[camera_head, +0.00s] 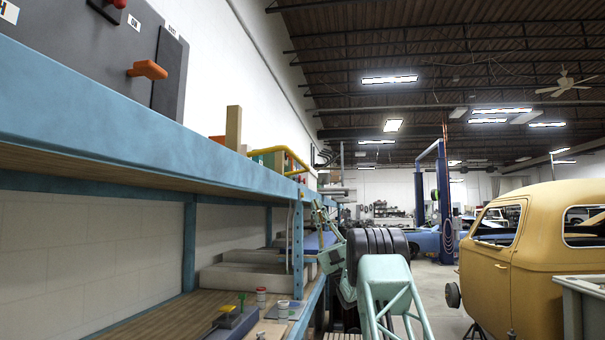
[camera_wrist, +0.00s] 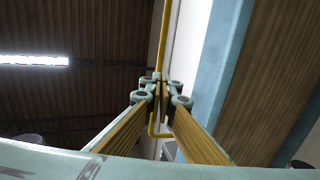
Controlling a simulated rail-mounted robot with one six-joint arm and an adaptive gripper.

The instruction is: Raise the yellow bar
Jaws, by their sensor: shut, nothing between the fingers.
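The yellow bar (camera_head: 283,150) is a bent rod at the far end of the upper shelf, near its front edge, in the head view. In the wrist view the yellow bar (camera_wrist: 164,40) runs down from the top to behind my fingertips, and a bent yellow end shows just below them. My gripper (camera_wrist: 163,92) is shut with nothing held; its fingers hide part of the bar. In the head view my gripper (camera_head: 317,205) is below the bar, beside the shelf's front post. I cannot tell whether the fingers touch the bar.
The blue upper shelf (camera_head: 110,120) runs along the left, with a wooden block (camera_head: 233,128) and a grey panel with an orange handle (camera_head: 147,70). Its blue post (camera_head: 298,240) stands close to my gripper. The lower shelf (camera_head: 150,318) holds small jars and boxes. A yellow vehicle (camera_head: 535,255) stands right.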

